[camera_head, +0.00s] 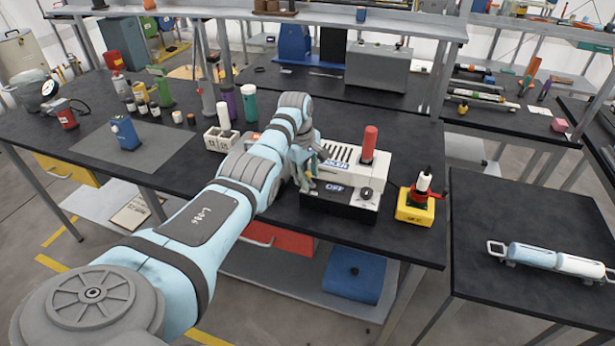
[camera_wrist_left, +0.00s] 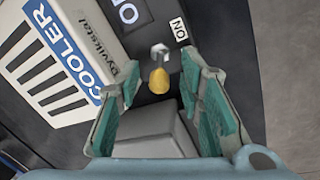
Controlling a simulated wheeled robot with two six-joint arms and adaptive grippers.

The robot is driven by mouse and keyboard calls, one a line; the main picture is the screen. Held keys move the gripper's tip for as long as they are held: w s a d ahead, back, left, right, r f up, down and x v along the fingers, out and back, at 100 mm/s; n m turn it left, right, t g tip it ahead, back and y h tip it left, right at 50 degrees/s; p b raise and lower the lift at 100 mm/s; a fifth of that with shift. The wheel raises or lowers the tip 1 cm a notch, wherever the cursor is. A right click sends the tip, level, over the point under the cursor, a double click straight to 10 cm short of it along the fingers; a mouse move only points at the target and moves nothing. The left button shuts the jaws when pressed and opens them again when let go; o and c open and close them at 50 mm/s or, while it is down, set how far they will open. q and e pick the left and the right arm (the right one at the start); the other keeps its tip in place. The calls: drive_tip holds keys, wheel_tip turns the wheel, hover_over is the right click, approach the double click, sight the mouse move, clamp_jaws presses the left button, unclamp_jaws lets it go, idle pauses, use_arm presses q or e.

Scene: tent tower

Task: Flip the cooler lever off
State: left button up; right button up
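The cooler (camera_head: 345,172) is a white vented box on a black base at the middle of the long dark table. Its front has a blue-white display that looks like OFF in the head view. In the wrist view the COOLER label (camera_wrist_left: 70,58) is at the left and a small ON plate (camera_wrist_left: 180,31) is near the lever. The lever (camera_wrist_left: 158,80) has a yellow tip and a metal end. My left gripper (camera_head: 307,176) is at the cooler's left front. Its teal-padded fingers (camera_wrist_left: 166,84) are apart, with the lever between their tips; contact is unclear. My right gripper is not in view.
A red cylinder (camera_head: 369,142) stands up at the cooler's right end, above a dark knob (camera_head: 366,193). A yellow block with a red and white fitting (camera_head: 415,207) stands to the right. A white divided holder (camera_head: 221,139) is left of my arm. A side table (camera_head: 530,215) is at right.

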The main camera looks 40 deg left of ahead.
use_arm(q)
drive_tip(key=shift+c, duration=0.3)
clamp_jaws()
drive_tip(key=shift+a, duration=0.15)
drive_tip(key=shift+s+a+f+h+b, duration=0.1)
drive_tip(key=shift+a+f+h+b, duration=0.15)
drive_tip(key=shift+h, duration=0.35)
drive_tip(key=shift+f+t+h+b, duration=0.15)
drive_tip(key=shift+t+h+b, duration=0.15)
drive_tip(key=shift+h+b, duration=0.15)
drive_tip(key=shift+d+r, duration=0.1)
drive_tip(key=shift+r, duration=0.2)
drive_tip(key=shift+o, duration=0.3)
unclamp_jaws()
